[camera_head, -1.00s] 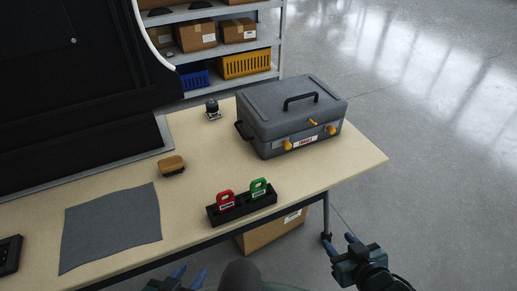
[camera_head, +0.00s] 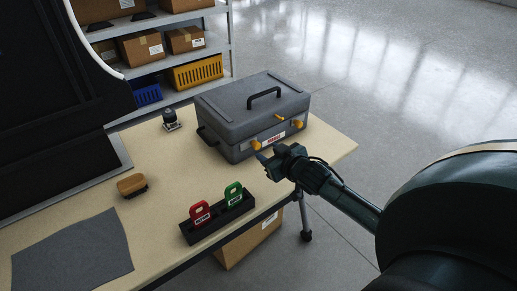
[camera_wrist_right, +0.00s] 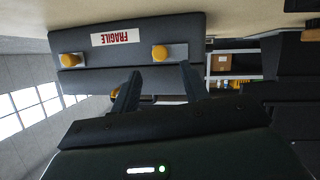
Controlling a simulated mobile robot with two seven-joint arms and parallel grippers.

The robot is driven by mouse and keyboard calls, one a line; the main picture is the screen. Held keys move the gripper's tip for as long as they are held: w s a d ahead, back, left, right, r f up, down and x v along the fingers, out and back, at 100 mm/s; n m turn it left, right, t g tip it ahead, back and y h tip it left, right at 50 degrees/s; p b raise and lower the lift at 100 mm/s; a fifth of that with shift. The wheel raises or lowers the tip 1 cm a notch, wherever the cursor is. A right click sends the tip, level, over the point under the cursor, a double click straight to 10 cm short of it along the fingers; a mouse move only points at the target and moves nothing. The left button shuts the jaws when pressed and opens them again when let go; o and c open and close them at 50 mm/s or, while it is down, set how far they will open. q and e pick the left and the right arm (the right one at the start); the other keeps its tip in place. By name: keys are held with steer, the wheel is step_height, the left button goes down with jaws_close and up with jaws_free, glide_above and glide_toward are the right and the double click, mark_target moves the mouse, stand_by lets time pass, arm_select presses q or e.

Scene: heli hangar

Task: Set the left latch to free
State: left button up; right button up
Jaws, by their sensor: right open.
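A grey case (camera_head: 250,110) with a black handle stands closed on the table. Its front has a left yellow latch (camera_head: 255,145) and a right yellow latch (camera_head: 297,124), with a FRAGILE label (camera_head: 272,139) between them. My right gripper (camera_head: 265,168) is open and empty in front of the case, close to the left latch. The right wrist view is upside down: the left latch (camera_wrist_right: 159,53) shows just beyond and between the open fingers (camera_wrist_right: 158,74), apart from them. The right latch (camera_wrist_right: 70,60) is off to the picture's left. My left gripper is out of view.
A black holder (camera_head: 218,217) with a red tag (camera_head: 200,213) and a green tag (camera_head: 233,195) stands near the table's front edge. A brush (camera_head: 132,186), a grey cloth (camera_head: 72,255) and a small black device (camera_head: 170,119) lie farther left. Shelves (camera_head: 170,62) stand behind.

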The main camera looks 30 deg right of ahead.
mark_target(258, 147)
steer(key=x, duration=0.6)
steer(key=shift+w+b, duration=0.1)
steer(key=shift+b, duration=0.2)
steer(key=shift+c, duration=0.2)
steer(key=shift+f, duration=0.1)
jaws_close()
